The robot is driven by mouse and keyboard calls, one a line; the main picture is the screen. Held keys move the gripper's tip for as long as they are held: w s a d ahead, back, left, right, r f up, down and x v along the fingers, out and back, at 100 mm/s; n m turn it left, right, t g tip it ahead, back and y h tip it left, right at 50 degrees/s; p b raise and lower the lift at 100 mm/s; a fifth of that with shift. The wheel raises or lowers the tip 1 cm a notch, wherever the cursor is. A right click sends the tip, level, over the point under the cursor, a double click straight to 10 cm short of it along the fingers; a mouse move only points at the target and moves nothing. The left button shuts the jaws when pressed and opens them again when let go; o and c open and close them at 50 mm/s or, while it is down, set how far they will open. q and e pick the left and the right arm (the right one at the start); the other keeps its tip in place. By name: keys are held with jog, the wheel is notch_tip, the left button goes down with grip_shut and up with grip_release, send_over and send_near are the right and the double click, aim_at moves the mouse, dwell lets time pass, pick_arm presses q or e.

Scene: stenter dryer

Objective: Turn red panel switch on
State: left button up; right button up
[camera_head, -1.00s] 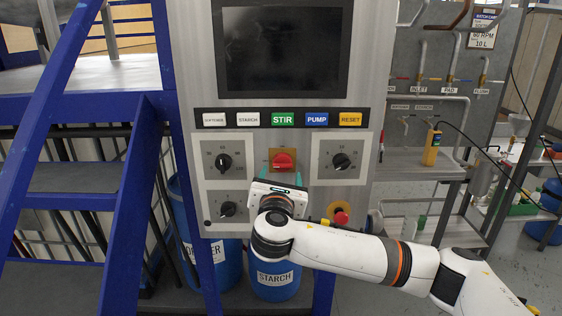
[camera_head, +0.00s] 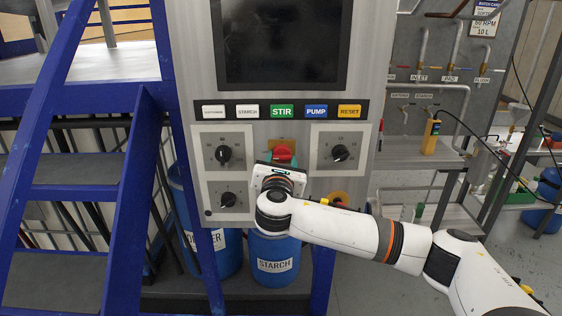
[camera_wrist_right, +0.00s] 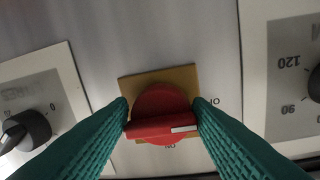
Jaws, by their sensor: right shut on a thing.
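The red panel switch (camera_head: 283,152) sits on a yellow square plate on the grey control panel, below the STIR button. In the right wrist view the red switch (camera_wrist_right: 160,126) has a horizontal bar with a white mark at its right end, towards a partly covered "OFF" label. An "ON" label shows upside down below the switch. My right gripper (camera_head: 282,161) is at the switch and covers its lower part. In the wrist view its green fingers (camera_wrist_right: 161,125) are shut on the bar's two ends. My left gripper is not in view.
Black knobs (camera_head: 223,153) and (camera_head: 340,153) flank the switch, with another knob (camera_head: 228,199) lower left. A yellow-ringed stop button (camera_head: 338,198) is mostly hidden behind my right arm. A blue stair frame (camera_head: 130,200) stands left, a blue STARCH drum (camera_head: 275,262) below.

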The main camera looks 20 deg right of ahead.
jog(key=shift+m, duration=0.3)
jog(key=m+b, duration=0.1)
jog(key=m, duration=0.1)
jog(key=shift+a+m+b, duration=0.1)
jog(key=shift+m+b, duration=0.3)
jog(key=m+b, duration=0.1)
jog(key=m, duration=0.3)
jog(key=shift+r+y+b, duration=0.15)
jog(key=shift+y+b, duration=0.15)
jog(key=shift+y, duration=0.1)
jog(key=m+b, duration=0.1)
jog(key=m, duration=0.4)
jog(key=shift+r, duration=0.2)
jog(key=shift+r+m+y+b, duration=0.2)
jog(key=shift+m+y+b, duration=0.3)
jog(key=shift+m, duration=1.8)
jog(key=o, duration=0.9)
jog(key=shift+c, duration=0.2)
jog(key=shift+o, duration=0.3)
